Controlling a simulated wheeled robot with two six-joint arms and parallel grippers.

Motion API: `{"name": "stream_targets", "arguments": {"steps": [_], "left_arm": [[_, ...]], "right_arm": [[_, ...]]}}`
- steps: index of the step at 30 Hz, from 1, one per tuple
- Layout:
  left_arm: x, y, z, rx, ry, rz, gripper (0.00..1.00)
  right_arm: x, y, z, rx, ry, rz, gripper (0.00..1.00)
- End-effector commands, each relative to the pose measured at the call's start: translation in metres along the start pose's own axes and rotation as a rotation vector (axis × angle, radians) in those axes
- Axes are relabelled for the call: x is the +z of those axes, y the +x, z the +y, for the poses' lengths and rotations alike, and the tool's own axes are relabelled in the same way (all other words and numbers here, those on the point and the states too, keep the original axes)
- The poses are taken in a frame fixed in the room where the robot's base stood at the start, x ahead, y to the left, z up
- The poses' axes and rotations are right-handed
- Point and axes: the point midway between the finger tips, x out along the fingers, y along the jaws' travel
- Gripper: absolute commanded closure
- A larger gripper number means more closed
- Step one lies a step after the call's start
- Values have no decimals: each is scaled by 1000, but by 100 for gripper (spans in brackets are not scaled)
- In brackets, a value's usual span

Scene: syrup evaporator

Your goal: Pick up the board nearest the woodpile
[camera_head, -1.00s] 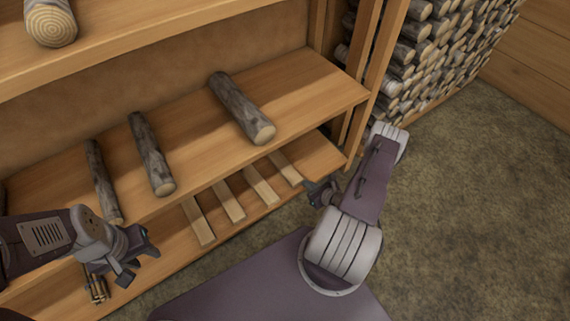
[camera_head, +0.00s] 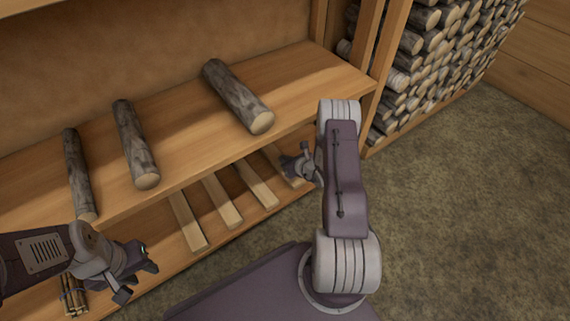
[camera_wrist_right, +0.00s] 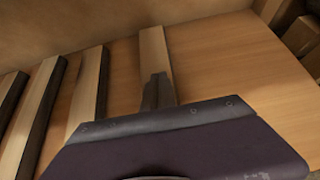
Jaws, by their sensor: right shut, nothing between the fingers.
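Several pale boards lie side by side on the lower shelf. The board nearest the woodpile (camera_head: 272,154) is the rightmost, partly hidden by my right gripper (camera_head: 290,166). In the right wrist view this board (camera_wrist_right: 153,48) runs away from the shut fingers (camera_wrist_right: 158,88), which overlap its near end. The fingers hold nothing; I cannot tell whether they touch it. My left gripper (camera_head: 142,276) is open and empty, in front of the shelf at lower left. The woodpile (camera_head: 430,60) is stacked at upper right.
Three bark-covered logs, one of them here (camera_head: 238,95), lie on the upper shelf (camera_head: 300,85) above the boards. A small bundle of sticks (camera_head: 73,300) sits at lower left. A shelf post (camera_head: 385,60) stands beside the woodpile. The floor (camera_head: 460,220) at right is clear.

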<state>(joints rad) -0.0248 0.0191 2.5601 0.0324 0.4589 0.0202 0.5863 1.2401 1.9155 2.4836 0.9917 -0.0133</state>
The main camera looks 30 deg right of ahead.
Motion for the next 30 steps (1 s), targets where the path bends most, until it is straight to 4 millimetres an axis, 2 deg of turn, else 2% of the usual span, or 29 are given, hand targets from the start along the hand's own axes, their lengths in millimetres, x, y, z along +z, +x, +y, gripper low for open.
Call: {"name": "stream_targets", "arguments": {"steps": [1, 10, 18, 21, 30], "left_arm": [[0, 1, 0, 0, 0, 0, 64], [0, -2, 0, 0, 0, 0, 64], [-4, -37, 1, 0, 0, 1, 64], [-5, -44, 1, 0, 0, 1, 64], [-5, -44, 1, 0, 0, 0, 64]], "right_arm": [[-6, 1, 1, 1, 4, 13, 100], [-10, -3, 1, 2, 8, 22, 100], [-39, -53, 2, 2, 16, 29, 100], [-50, -65, 2, 2, 14, 28, 100], [-58, -70, 3, 4, 10, 23, 100]]}}
